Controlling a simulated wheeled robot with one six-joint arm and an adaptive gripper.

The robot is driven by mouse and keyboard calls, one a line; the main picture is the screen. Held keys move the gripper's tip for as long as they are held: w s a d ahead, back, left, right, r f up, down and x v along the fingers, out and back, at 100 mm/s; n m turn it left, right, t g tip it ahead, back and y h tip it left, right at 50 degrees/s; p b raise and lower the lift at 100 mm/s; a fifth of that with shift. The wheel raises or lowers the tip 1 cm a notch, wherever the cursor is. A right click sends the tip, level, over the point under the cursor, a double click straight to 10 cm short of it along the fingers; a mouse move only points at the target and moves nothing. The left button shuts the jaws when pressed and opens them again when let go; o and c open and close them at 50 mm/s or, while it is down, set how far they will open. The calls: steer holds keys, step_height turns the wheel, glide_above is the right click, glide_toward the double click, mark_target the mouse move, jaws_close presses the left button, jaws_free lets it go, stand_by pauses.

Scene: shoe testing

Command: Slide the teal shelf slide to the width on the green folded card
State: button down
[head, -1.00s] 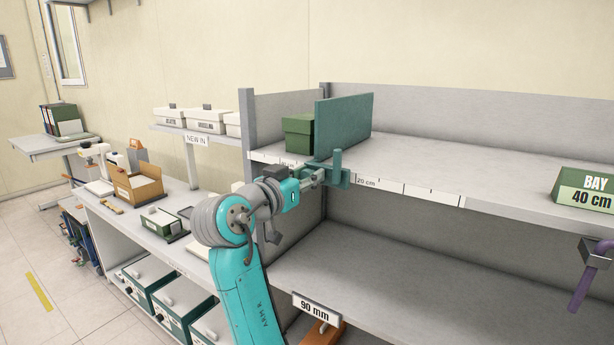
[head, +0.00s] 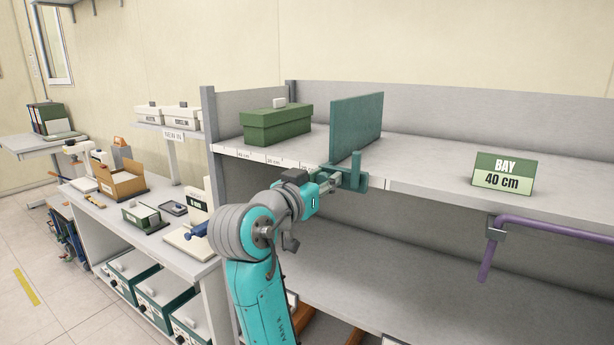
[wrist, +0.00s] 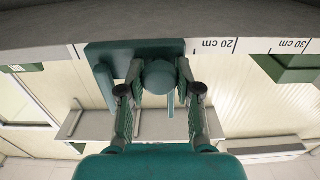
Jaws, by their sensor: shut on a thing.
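The teal shelf slide (head: 357,128) is an upright panel on the upper shelf, with a handle bracket (head: 358,180) at the shelf's front edge. My gripper (head: 335,178) is shut on the handle; in the wrist view my fingers (wrist: 160,95) close around its round teal post (wrist: 159,78). The slide's plate (wrist: 112,52) lies along the scale strip, with a "20 cm" mark just right of it there. The green folded card (head: 503,172) stands on the shelf to the right and reads "BAY 40 cm".
A green box (head: 275,126) sits on the shelf left of the panel, with a gap between. The shelf (head: 430,170) is clear between panel and card. A purple bar (head: 550,228) hangs below the shelf edge at right. A side bench (head: 190,215) holds boxes.

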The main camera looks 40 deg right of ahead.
steer(key=shift+s+d, duration=0.3)
steer(key=shift+s, duration=0.4)
steer(key=shift+s+d, duration=0.25)
steer(key=shift+s, duration=0.4)
steer(key=c, duration=0.8)
jaws_free()
steer(key=v, duration=1.2)
steer(key=shift+w, duration=0.1)
